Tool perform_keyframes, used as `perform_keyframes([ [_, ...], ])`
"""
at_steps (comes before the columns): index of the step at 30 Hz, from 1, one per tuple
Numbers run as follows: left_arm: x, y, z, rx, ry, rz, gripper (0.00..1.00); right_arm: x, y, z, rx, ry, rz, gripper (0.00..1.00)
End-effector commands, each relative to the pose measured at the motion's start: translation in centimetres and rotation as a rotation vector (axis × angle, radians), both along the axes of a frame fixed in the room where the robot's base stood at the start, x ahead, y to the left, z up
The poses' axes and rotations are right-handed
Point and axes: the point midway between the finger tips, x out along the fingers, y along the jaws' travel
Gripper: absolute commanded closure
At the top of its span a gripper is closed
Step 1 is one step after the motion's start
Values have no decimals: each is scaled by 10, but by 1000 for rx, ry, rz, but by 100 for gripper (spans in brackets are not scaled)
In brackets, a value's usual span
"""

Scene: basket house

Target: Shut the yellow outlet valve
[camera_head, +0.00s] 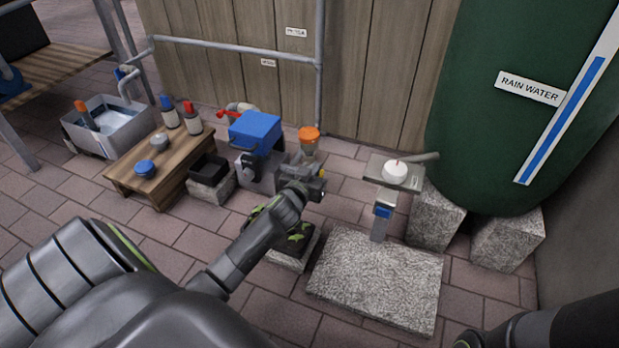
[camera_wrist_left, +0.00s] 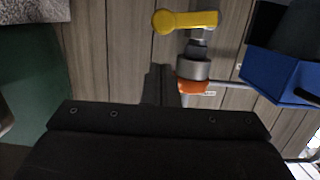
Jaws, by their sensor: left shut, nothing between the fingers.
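The yellow valve lever (camera_wrist_left: 185,21) shows at the top of the left wrist view, lying roughly level in the picture, with a round end at its left. It joins a grey metal fitting (camera_wrist_left: 195,68) with an orange part (camera_wrist_left: 193,86) below it. My left gripper (camera_wrist_left: 160,82) is shut and empty, its dark fingers just left of the fitting and apart from the lever in the picture. In the head view my left gripper (camera_head: 315,182) is in front of the blue-lidded box, and the lever is mostly hidden there. My right gripper is out of view.
The blue-lidded box (camera_head: 256,132) and orange funnel (camera_head: 309,137) stand near the fence. A wooden bench (camera_head: 142,172) with bottles is left. A post with a small plate (camera_head: 395,172), a stone slab (camera_head: 380,270) and the green rain tank (camera_head: 500,130) are right.

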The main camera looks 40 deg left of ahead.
Motion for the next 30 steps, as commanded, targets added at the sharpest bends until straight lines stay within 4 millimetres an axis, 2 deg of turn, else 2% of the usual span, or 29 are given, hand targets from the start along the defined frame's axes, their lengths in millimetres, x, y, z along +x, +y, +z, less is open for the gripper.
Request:
perform_keyframes([
  [1,1,0,-10,0,-2,-1,100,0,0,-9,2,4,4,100],
  [6,1,-1,-21,0,-2,-1,100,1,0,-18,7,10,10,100],
  [22,2,-1,-25,2,-1,0,100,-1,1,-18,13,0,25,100],
  [27,3,-4,-42,99,23,0,100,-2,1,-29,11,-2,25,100],
  [30,3,-6,-45,167,40,0,100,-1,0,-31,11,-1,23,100],
])
